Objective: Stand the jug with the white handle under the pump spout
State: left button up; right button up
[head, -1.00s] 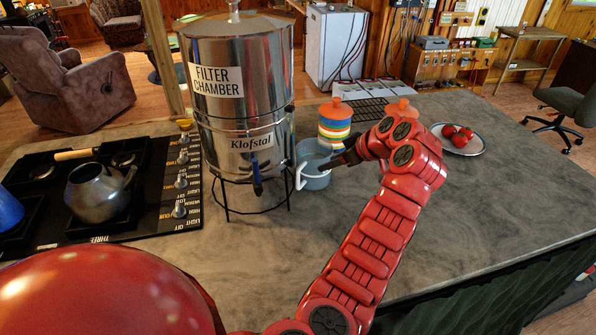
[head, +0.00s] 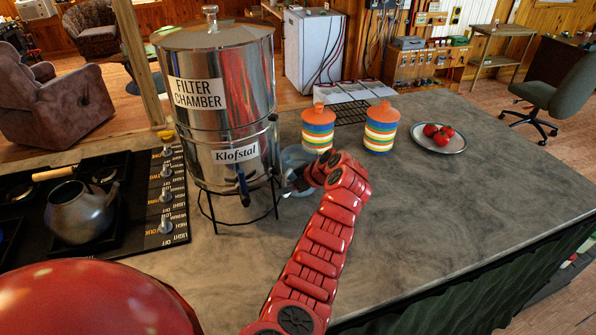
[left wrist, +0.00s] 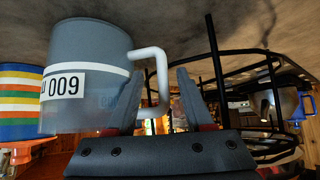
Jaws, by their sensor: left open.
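The grey-blue jug (head: 293,158) stands on the counter just right of the steel filter dispenser, partly hidden by my left arm. My left gripper (head: 295,184) is at it. The left wrist view is upside down and shows the jug (left wrist: 88,65) with a white band, a number label and a white handle (left wrist: 156,62). There my left gripper (left wrist: 160,80) is open, its fingers on either side of the handle. The dispenser's dark blue tap spout (head: 243,188) hangs at its front, left of the jug. My right gripper is not in view.
The dispenser (head: 218,110) stands on a black wire stand (head: 215,215). Two striped canisters (head: 381,130) stand behind and right of the jug. A plate with tomatoes (head: 452,146) is farther right. A stove with a kettle (head: 80,212) is left. The right counter is clear.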

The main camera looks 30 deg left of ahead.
pick_arm(q)
jog(key=shift+a, duration=0.15)
jog(key=p+x, duration=0.2)
jog(key=x, duration=0.2)
jog(key=shift+s+f+p, duration=0.1)
jog(key=shift+s+p, duration=0.15)
jog(key=shift+p, duration=0.15)
jog(key=shift+w+a+f, duration=0.15)
jog(key=shift+a+f, duration=0.05)
jog(key=shift+f, duration=0.25)
grip_shut()
dwell(0.7)
